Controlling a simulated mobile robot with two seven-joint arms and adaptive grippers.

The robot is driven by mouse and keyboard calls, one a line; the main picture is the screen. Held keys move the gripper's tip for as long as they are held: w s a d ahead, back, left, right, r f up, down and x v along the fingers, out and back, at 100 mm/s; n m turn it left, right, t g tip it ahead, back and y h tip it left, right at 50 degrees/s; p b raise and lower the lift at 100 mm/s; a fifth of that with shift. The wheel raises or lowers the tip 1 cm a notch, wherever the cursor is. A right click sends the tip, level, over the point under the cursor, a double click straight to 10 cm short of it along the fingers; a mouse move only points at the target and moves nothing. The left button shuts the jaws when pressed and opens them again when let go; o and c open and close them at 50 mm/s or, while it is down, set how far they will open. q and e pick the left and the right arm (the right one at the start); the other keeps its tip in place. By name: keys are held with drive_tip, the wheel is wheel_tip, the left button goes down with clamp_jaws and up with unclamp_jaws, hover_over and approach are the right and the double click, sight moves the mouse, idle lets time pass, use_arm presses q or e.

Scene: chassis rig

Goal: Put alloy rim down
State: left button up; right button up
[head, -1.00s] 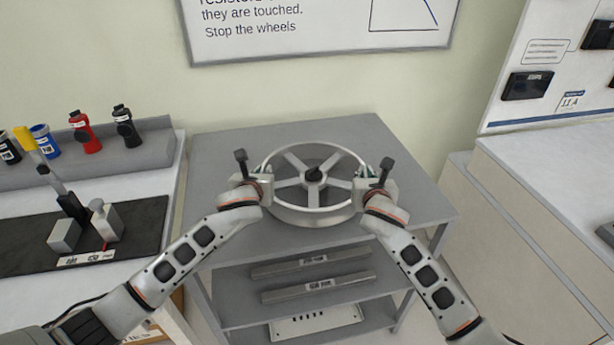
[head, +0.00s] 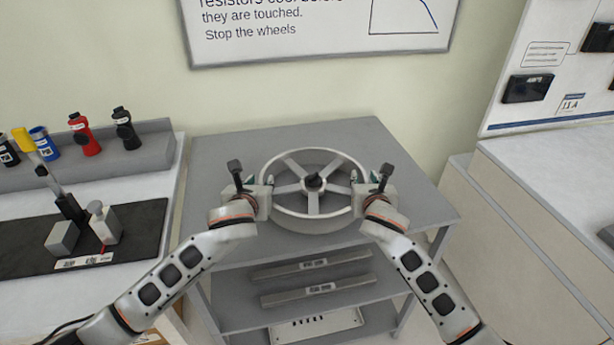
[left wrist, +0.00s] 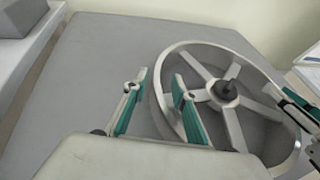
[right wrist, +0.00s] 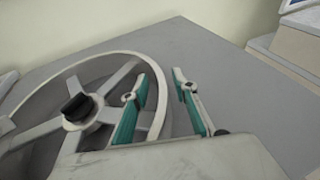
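The alloy rim (head: 313,222) is a silver five-spoked ring with a dark hub. It lies flat on the grey top of a shelf unit (head: 226,150). My left gripper (head: 268,187) is at the rim's left side. In the left wrist view its green-padded fingers (left wrist: 158,100) are apart, one inside the rim wall and one outside. My right gripper (head: 358,186) is at the rim's right side. In the right wrist view its fingers (right wrist: 158,98) are also apart, on either side of the rim wall. Neither gripper appears to clamp the wall.
Grey bars (head: 315,284) lie on the shelf below. A workbench on the left holds a black mat (head: 30,242) and several bottles (head: 84,138). A pale cabinet (head: 540,215) stands to the right. The tabletop behind and right of the rim is bare.

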drive_tip(key=v, duration=1.2)
use_arm(q)
drive_tip(key=v, duration=0.7)
drive_tip(key=shift+s, duration=0.15)
use_arm(e)
drive_tip(key=shift+s, duration=0.1)
